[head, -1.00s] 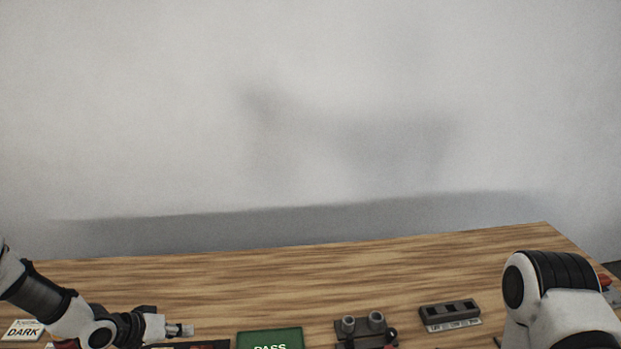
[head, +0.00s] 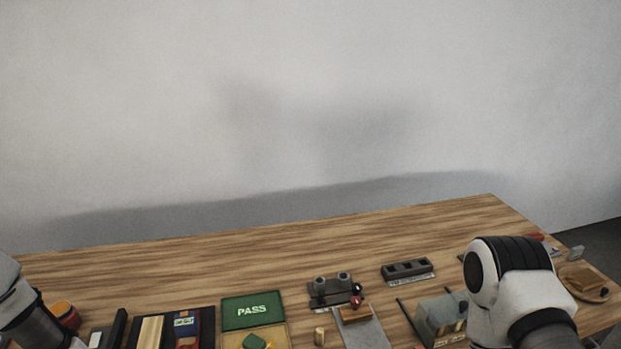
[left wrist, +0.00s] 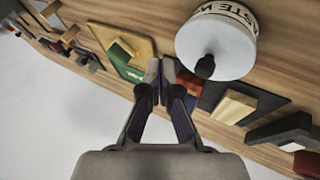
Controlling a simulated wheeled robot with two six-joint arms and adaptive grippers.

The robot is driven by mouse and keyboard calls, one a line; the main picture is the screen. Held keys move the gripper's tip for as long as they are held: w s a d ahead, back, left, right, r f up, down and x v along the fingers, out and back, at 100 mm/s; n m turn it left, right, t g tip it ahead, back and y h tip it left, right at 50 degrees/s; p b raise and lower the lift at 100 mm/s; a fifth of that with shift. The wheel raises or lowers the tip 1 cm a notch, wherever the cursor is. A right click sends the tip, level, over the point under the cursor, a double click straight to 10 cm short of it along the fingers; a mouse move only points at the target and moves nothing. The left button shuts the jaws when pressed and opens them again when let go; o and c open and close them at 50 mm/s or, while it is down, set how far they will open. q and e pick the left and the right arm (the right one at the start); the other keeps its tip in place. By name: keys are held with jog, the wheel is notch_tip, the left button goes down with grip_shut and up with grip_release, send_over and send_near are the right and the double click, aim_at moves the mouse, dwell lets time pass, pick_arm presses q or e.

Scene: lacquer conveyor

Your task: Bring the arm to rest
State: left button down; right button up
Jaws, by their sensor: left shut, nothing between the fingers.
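My left gripper (left wrist: 160,70) shows in the left wrist view, shut and empty, with its fingertips above the wooden bench. In the head view only part of my left arm shows at the lower left edge, and its gripper is out of the picture. My right arm shows at the lower right of the head view; its gripper is not visible.
The wooden bench (head: 250,230) holds a green PASS panel (head: 252,310), a dark slotted block (head: 407,269) and a dark stand with two grey posts (head: 333,287). A white-topped round tub (left wrist: 215,45) is beside my left fingertips in the wrist view. The bench's back strip is clear.

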pick_arm(q)
jog(key=s+d+f+m+g+y, duration=0.1)
jog(key=s+d+f+g+y, duration=0.3)
jog(key=s, duration=0.8)
jog(key=s+a+f+m+g+y, duration=0.15)
jog(key=s+f, duration=0.35)
jog(key=s, duration=0.7)
notch_tip(320, 180, down, 9)
jog(key=b, duration=0.9)
jog(key=shift+w+d+n+h, duration=0.35)
jog(key=shift+d+n, duration=0.05)
jog(key=shift+n, duration=0.05)
jog(key=shift+f, duration=0.1)
jog(key=shift+w, duration=0.1)
